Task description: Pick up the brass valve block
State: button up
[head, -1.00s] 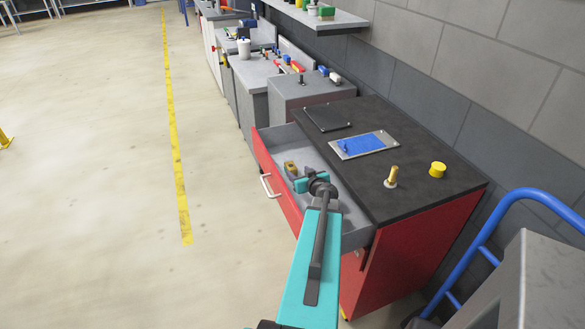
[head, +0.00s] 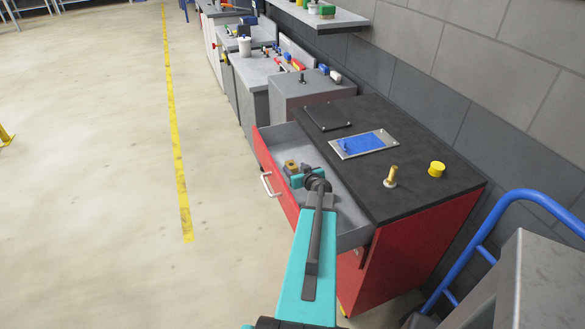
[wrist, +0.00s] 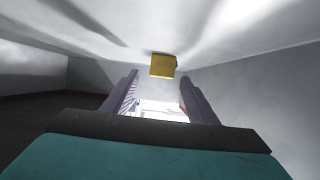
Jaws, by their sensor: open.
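The brass valve block (head: 290,166) lies inside the open red drawer, towards its far end. In the wrist view it shows as a small golden block (wrist: 163,66), just past the fingertips and roughly centred between them. My gripper (wrist: 159,80) is open, with a dark finger on each side and nothing held. In the head view my gripper (head: 295,172) reaches into the drawer close beside the block, and its teal body hides part of that area. I cannot tell whether a finger touches the block.
The drawer (head: 277,185) stands out from a red cabinet with a black top (head: 360,185). On the top are a plate with a blue pad (head: 363,145), a brass fitting (head: 391,177) and a yellow cap (head: 437,169). Open floor (head: 90,200) lies to the left.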

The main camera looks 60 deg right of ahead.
aim_at(293, 166)
jog(key=shift+w+d, duration=0.1)
jog(key=shift+p+x, duration=1.2)
jog(key=shift+x, duration=0.1)
jog(key=shift+p+x, duration=0.55)
jog(key=shift+x, duration=0.65)
grip_shut()
